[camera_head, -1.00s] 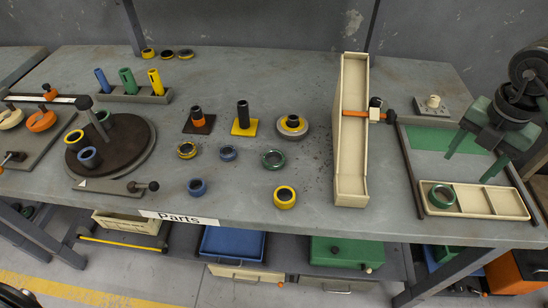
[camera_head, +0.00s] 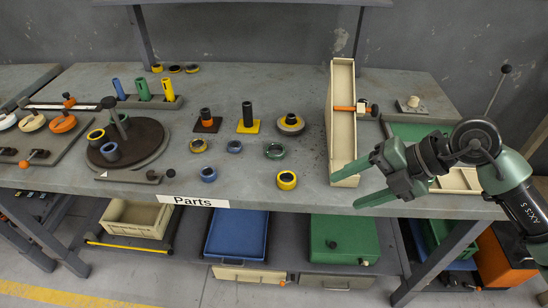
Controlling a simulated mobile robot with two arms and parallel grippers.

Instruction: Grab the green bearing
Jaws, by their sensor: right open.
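A green bearing (camera_head: 275,151), a ring with a dark centre, lies flat on the grey table (camera_head: 240,178), right of the middle. My right gripper (camera_head: 346,191) comes in from the right. Its green fingers are apart, empty and point left, in front of the lower end of the cream chute (camera_head: 343,110). The gripper is to the right of the green bearing and nearer the table's front edge, not touching it. My left gripper is not in view.
A yellow bearing (camera_head: 287,180) and a small blue bearing (camera_head: 234,146) lie near the green one. Posts with bases (camera_head: 248,121) stand behind. A turntable (camera_head: 138,150) with coloured rings is at the left.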

